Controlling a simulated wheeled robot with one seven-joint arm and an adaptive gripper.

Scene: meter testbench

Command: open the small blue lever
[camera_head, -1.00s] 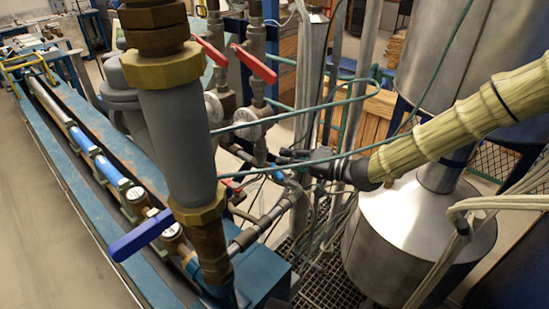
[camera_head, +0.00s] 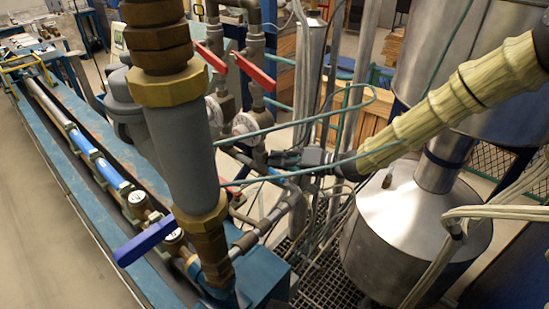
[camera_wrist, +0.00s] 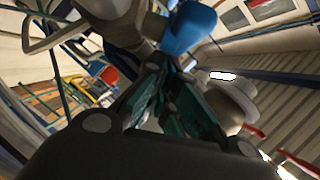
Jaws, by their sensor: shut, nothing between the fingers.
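In the wrist view, a blue lever (camera_wrist: 188,28) shows at the top, just beyond the fingertips; I cannot tell whether they touch it. My gripper (camera_wrist: 172,72) is shut and empty, its dark green fingers together. In the head view, my gripper (camera_head: 276,159) reaches leftward among the pipes beside the valves, its tips small and dark. A blue lever (camera_head: 145,240) sticks out to the left at the foot of the thick grey pipe (camera_head: 183,140), well apart from my gripper. I cannot tell whether both views show the same lever.
Two red levers (camera_head: 254,71) sit on upright pipes above round gauges (camera_head: 246,124). A thin green hose (camera_head: 300,122) runs near my gripper. A steel tank (camera_head: 415,225) stands right, below my arm. A blue bench (camera_head: 90,205) with a line of meters lies left.

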